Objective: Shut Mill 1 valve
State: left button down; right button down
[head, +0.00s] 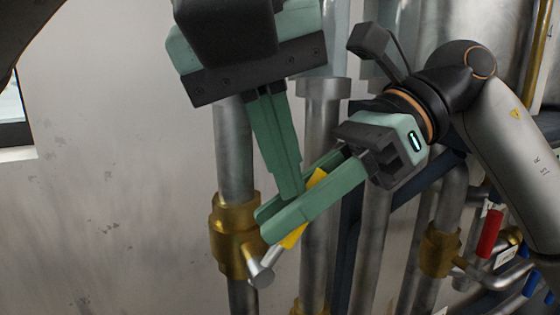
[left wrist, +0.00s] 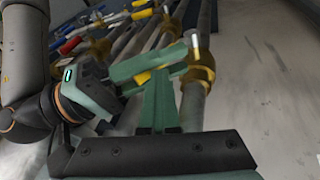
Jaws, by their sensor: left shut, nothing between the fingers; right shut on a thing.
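A yellow valve handle (head: 293,237) extends from a brass valve body (head: 235,235) on a vertical grey pipe, with a metal stem (head: 260,273) at its lower end. My right gripper (head: 266,224) is shut on the yellow handle, one finger on each side; its fingers hide the handle's middle. My left gripper (head: 290,192) is shut and empty, pointing down close to the handle and the right fingers; I cannot tell whether it touches them. In the left wrist view, the brass valve (left wrist: 201,74) and part of the yellow handle (left wrist: 142,78) show beyond the left fingers. No label reads Mill 1 legibly.
Another brass valve (head: 440,249) stands at the right, near a red handle (head: 490,233) and a blue handle (head: 531,284). Several vertical pipes stand close behind my grippers. A bare wall (head: 110,170) lies at the left, with free room in front.

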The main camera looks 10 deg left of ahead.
pick_arm(q)
jog(key=shift+w+d+f, duration=0.1)
jog(key=shift+d+f, duration=0.2)
jog(key=shift+d, duration=0.05)
pick_arm(e)
jog(key=shift+s+a+r, duration=0.15)
jog(key=c, duration=1.1)
grip_release()
jog(key=o, duration=0.4)
pick_arm(q)
jog(key=shift+r, duration=0.1)
pick_arm(e)
jog(key=shift+d, duration=0.2)
